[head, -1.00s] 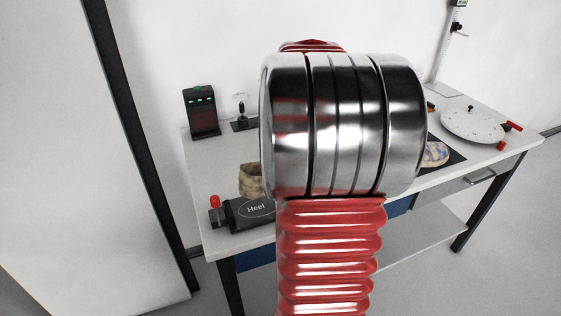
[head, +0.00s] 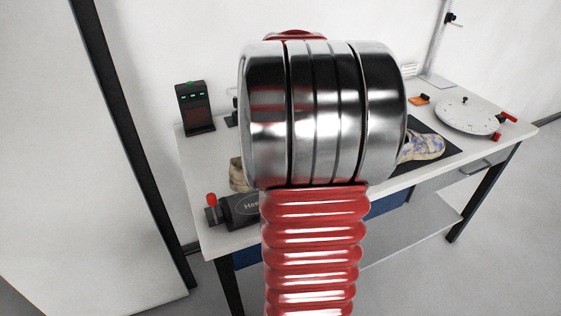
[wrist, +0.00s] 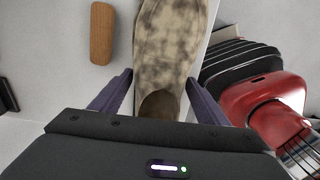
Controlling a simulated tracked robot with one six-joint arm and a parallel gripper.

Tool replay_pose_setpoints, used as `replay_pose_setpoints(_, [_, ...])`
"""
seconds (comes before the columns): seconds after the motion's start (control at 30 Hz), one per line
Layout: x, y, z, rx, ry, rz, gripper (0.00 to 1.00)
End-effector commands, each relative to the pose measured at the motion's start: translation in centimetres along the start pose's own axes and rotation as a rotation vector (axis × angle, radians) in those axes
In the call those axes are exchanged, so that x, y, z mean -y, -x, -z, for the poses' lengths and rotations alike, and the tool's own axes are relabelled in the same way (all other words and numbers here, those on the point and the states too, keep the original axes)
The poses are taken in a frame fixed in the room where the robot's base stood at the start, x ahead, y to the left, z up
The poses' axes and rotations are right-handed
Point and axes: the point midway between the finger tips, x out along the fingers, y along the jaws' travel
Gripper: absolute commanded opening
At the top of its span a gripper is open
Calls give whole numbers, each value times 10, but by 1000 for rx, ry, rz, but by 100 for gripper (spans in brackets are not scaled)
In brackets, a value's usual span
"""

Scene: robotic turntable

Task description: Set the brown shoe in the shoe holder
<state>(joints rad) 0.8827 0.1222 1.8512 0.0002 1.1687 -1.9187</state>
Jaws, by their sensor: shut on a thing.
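My gripper (wrist: 160,85) is shut on the brown shoe (wrist: 172,40) in the wrist view. Its purple fingers lie along the two sides near the shoe's dark opening, and the mottled brown shoe points away toward the top of the picture. In the head view my gripper is hidden behind my arm. A brown shoe part (head: 237,175) shows at my arm's left edge, just behind a black device marked "Heel" (head: 240,209) with a red knob. This device looks like the shoe holder; my arm covers its right part. I cannot tell whether the shoe touches it.
A wooden brown bar (wrist: 102,32) lies left of the shoe in the wrist view. On the table (head: 222,236) stand a black terminal (head: 195,107) and a white turntable (head: 467,116). A blue-patterned shoe (head: 424,146) lies on a black mat. My arm hides the table's middle.

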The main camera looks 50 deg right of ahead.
Motion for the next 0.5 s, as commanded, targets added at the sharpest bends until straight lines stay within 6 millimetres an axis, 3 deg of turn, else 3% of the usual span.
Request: replay_pose_setpoints(0.5, [0, -26, 0, 0, -1, 0, 30])
